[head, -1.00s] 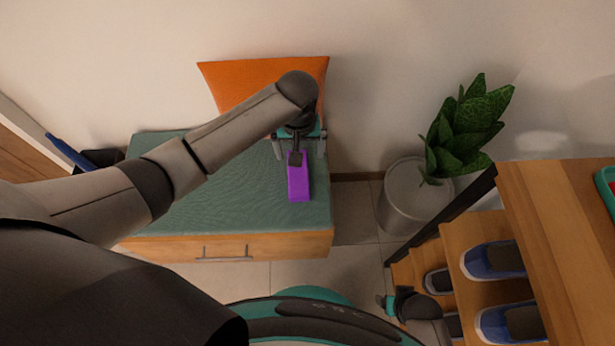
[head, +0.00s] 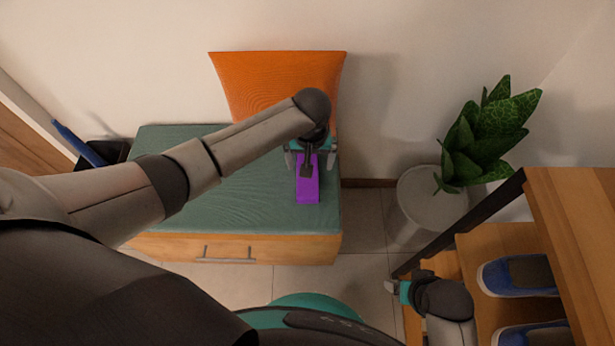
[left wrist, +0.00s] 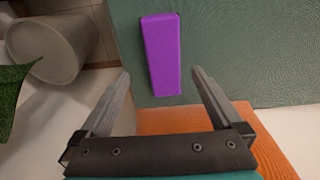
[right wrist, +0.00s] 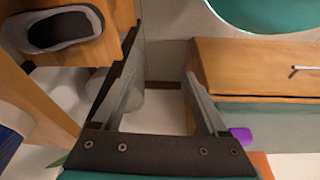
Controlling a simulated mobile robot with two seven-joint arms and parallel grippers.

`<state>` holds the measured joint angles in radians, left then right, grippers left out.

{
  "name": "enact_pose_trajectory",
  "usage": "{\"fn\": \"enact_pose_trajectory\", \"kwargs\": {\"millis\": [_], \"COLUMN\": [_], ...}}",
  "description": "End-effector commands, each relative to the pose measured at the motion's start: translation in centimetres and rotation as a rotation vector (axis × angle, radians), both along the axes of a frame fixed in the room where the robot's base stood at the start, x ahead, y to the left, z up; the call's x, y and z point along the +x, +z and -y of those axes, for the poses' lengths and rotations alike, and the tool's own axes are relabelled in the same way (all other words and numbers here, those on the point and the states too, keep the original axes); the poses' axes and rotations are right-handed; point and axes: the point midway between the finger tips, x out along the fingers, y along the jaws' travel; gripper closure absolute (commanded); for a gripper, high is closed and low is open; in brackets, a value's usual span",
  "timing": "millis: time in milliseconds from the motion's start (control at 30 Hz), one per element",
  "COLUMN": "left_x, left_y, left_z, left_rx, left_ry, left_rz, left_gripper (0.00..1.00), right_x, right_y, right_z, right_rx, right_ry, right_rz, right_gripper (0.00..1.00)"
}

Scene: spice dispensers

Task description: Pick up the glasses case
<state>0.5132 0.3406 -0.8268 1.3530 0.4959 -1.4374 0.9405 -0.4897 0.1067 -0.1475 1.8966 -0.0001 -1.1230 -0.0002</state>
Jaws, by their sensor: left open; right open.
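The purple glasses case (head: 307,185) lies on the green cushion top of the bench (head: 235,205), near its right end. In the left wrist view the case (left wrist: 162,55) lies ahead of the open fingers, centred roughly between them and apart from them. My left gripper (head: 311,160) is open above the case's far end, and my arm hides part of that end. My right gripper (head: 392,287) is open and empty, low at the right by the wooden shelf. The case's purple end (right wrist: 240,134) shows at the right of the right wrist view.
An orange pillow (head: 275,80) leans on the wall behind the bench. A potted plant (head: 480,140) stands right of the bench. A wooden shelf with blue shoes (head: 517,274) is at the right. A dark bin (head: 105,152) stands at the left. Tiled floor lies between bench and plant.

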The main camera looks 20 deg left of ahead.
Motion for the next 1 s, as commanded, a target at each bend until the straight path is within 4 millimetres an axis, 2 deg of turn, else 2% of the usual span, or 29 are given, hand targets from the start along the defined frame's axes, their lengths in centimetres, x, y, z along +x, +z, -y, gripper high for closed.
{"fn": "enact_pose_trajectory", "kwargs": {"millis": [300,667,1000], "left_x": [0.3,0.5,1.1], "left_y": [-2.6,-3.4,-5.3], "left_z": [-0.1,-0.2,-0.8], "left_rx": [-0.001,0.000,0.001], "left_ry": [0.000,0.000,0.001], "left_rz": [0.000,0.000,0.001], "left_gripper": [0.00,0.00,0.00], "right_x": [1.1,1.5,1.6], "right_y": [3.0,4.7,8.2], "right_z": [-0.1,-0.2,-0.2], "right_rx": [0.006,0.009,0.016], "right_ry": [-0.002,-0.002,-0.004], "right_rz": [0.049,0.073,0.124], "right_gripper": [0.24,0.24,0.24]}}
